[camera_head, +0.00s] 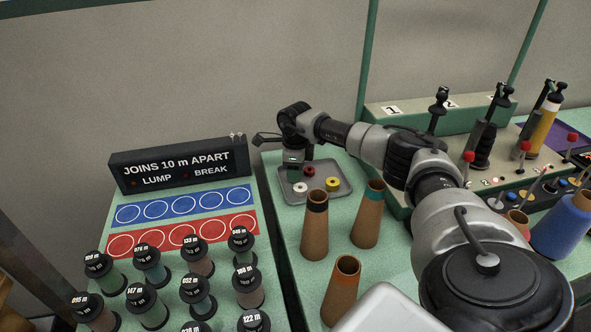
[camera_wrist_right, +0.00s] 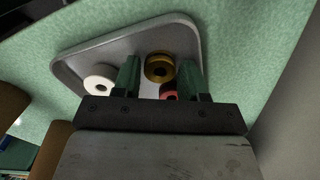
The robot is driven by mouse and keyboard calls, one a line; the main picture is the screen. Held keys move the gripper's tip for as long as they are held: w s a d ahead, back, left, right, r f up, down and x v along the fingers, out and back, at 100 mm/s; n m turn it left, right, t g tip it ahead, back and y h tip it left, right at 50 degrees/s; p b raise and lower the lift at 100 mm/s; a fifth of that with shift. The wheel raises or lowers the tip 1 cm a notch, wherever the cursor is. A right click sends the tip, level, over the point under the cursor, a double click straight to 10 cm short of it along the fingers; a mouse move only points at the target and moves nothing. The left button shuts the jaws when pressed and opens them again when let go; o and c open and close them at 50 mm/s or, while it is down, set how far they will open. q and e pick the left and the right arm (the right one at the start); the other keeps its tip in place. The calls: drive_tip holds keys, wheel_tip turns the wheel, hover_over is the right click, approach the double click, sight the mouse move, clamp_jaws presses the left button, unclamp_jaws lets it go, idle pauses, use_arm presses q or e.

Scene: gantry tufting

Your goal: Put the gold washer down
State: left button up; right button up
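The gold washer (camera_head: 333,184) lies in the grey tray (camera_head: 343,194), toward its right side in the head view. It also shows in the right wrist view (camera_wrist_right: 159,67), seen through the gap between the fingertips, touching neither. My right gripper (camera_head: 293,172) is over the tray's left part with its green fingers pointing down. In the right wrist view its fingers (camera_wrist_right: 160,76) are apart with nothing held between them. My left gripper is not in view.
A red washer (camera_head: 309,171) and a white washer (camera_head: 300,187) also lie in the tray. Brown cones (camera_head: 314,230) stand in front of it. A dark sign (camera_head: 180,165) and several labelled spools (camera_head: 150,305) are to the left.

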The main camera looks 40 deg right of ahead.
wheel_tip(320, 180, up, 12)
drive_tip(key=shift+r+b, duration=0.2)
drive_tip(key=shift+b, duration=0.25)
idle(0.4)
